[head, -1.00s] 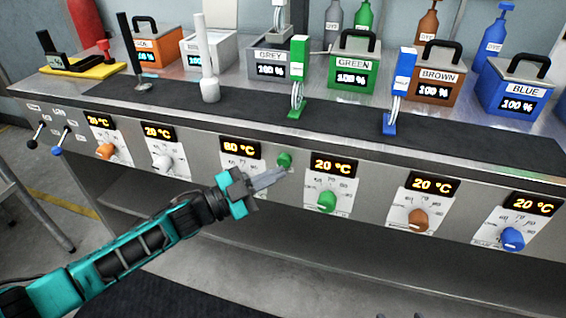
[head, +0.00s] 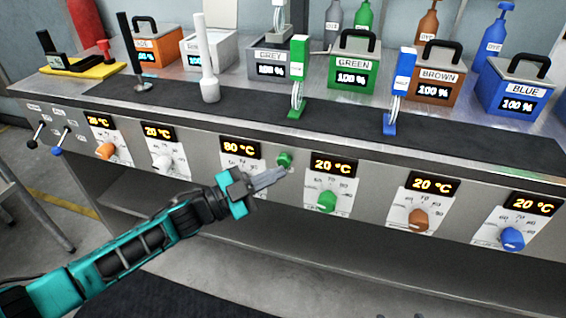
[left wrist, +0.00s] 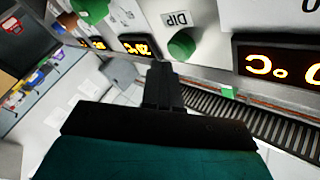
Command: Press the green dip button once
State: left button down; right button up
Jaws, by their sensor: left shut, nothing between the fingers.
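The green dip button (head: 284,160) is a round knob on the front panel, between the 80 °C display and the green module's 20 °C display. In the left wrist view the green button (left wrist: 182,44) shows beside a label reading DIP. My left gripper (head: 281,173) is shut and empty, its tips pointing at the panel just below and in front of the button. In the left wrist view the fingertips (left wrist: 161,68) appear slightly below and left of the button, seemingly with a small gap; contact cannot be confirmed. My right gripper is not in view.
A green dial (head: 327,201) sits right of the button under the 20 °C display (head: 333,163). Brown (head: 418,219) and blue (head: 512,238) dials are further right. A green tank (head: 352,75) and green-handled holder (head: 299,78) stand on the bench above. Space before the panel is clear.

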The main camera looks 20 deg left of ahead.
pick_arm(q)
jog(key=shift+w, duration=0.4)
jog(key=shift+w, duration=0.6)
dwell(0.8)
jog(key=shift+s, duration=0.15)
jog(key=shift+s+p, duration=0.4)
jog(key=shift+s, duration=0.5)
jog(key=shift+s+a+p, duration=0.1)
jog(key=shift+s+p, duration=1.2)
jog(key=shift+s, duration=1.2)
